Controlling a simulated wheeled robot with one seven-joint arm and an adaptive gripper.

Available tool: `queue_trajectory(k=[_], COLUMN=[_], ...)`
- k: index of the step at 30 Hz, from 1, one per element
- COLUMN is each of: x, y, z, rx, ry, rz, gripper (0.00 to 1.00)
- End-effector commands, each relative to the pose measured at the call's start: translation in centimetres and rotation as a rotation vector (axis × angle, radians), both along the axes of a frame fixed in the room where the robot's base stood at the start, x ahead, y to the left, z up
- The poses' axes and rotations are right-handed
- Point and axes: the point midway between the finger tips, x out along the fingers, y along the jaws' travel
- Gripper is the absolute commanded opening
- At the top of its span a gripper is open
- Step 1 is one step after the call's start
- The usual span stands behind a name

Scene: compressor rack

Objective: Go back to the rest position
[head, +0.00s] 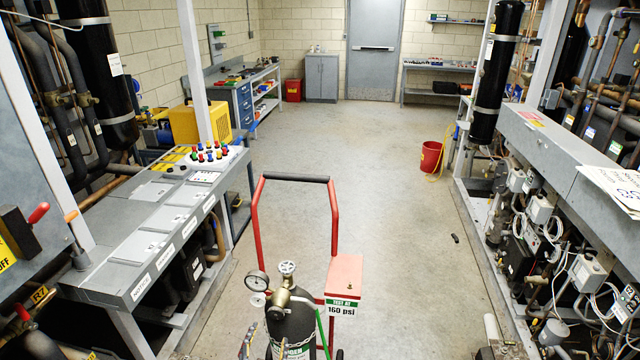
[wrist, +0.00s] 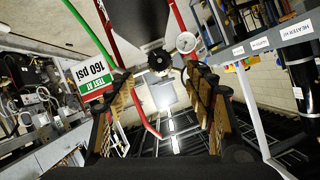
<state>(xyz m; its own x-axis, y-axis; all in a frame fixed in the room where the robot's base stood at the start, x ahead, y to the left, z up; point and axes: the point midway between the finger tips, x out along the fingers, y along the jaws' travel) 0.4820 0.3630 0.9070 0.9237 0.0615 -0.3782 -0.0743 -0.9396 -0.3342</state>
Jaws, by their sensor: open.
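My gripper (wrist: 158,98) shows in the wrist view with its two ridged fingers spread wide apart. Nothing is held between them. The wrist picture is turned nearly upside down. Beyond the fingers are a dark gas cylinder (wrist: 138,18), its round valve handwheel (wrist: 159,61) and a pressure gauge (wrist: 186,42). The fingers look apart from these parts. In the head view the cylinder (head: 291,322) stands on a red hand cart (head: 257,222), with the handwheel (head: 287,268) and gauge (head: 257,282) on top. I cannot make out my gripper in the head view.
A pink box (head: 345,275) with a "160 psi" sign (head: 342,307) is on the cart. A grey console (head: 150,235) and compressor rack stand left, another rack (head: 560,150) right. A red bucket (head: 431,157) stands by the right rack. The middle floor (head: 345,140) is mostly clear.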

Motion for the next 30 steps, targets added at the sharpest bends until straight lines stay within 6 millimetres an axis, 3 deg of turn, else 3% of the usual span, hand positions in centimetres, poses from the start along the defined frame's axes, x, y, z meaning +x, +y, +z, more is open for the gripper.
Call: queue_trajectory(k=[4,6,8,11,14,17,20,25,30], x=[-1.9,-4.2,-6.7,-10.7,-13.6,-15.6,-16.8,-18.0,-18.9], y=[2.4,3.9,5.4,7.1,6.6,4.2,-0.2,-10.5,-20.9], z=[-3.1,-5.6,-6.9,-6.9,-5.3,-2.7,0.7,6.3,11.0], rx=[0.010,-0.005,-0.017,-0.039,-0.068,-0.109,-0.167,-0.281,-0.362], ry=[0.124,0.228,0.319,0.454,0.572,0.672,0.752,0.846,0.873], rz=[0.103,0.205,0.306,0.471,0.599,0.697,0.757,0.755,0.641], gripper=[0.54,0.54,0.54,0.54,0.54,0.54,0.54,0.54,0.54])
